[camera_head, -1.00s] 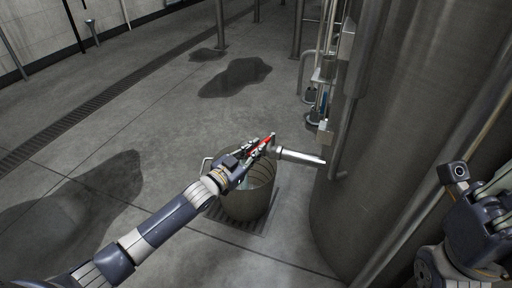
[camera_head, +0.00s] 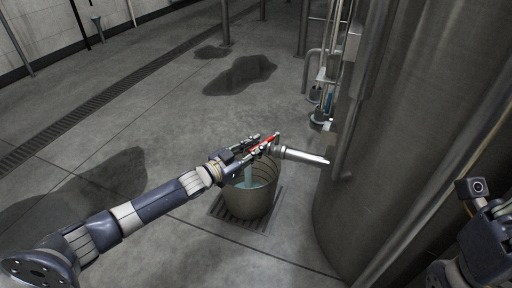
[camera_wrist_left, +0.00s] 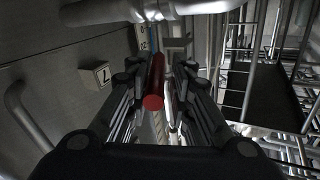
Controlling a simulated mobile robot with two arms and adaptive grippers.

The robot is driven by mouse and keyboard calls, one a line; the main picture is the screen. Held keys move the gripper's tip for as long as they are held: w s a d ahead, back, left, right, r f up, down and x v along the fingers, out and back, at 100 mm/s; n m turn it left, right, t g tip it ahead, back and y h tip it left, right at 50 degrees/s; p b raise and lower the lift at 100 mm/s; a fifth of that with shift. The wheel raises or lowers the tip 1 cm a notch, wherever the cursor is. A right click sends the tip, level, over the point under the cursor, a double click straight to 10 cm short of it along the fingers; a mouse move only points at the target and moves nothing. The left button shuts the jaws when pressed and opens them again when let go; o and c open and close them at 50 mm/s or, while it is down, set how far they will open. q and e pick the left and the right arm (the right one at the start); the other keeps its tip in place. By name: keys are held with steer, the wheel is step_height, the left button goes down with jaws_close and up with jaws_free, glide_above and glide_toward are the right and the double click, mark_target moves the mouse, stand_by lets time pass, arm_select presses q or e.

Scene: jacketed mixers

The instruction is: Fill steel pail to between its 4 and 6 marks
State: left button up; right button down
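The steel pail (camera_head: 250,203) stands upright on a floor grate under the outlet of the big vessel. Pale blue liquid shows inside it, and a pale stream appears to fall into it from the outlet. The pail's marks cannot be read. The outlet pipe (camera_head: 303,156) carries a valve with a red handle (camera_head: 262,143). My left gripper (camera_head: 262,146) is at this handle, above the pail.
The tall steel vessel (camera_head: 410,110) fills the right side. The drain grate (camera_head: 226,209) lies under the pail. Pipes and small fittings (camera_head: 320,115) stand behind the vessel. Dark wet patches (camera_head: 240,74) mark the floor, which is otherwise open to the left.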

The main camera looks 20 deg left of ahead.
arm_select(q)
steer(key=shift+f, duration=0.15)
steer(key=shift+s, duration=0.1)
steer(key=v, duration=1.1)
steer(key=shift+s+a, duration=0.15)
steer(key=shift+s, duration=0.15)
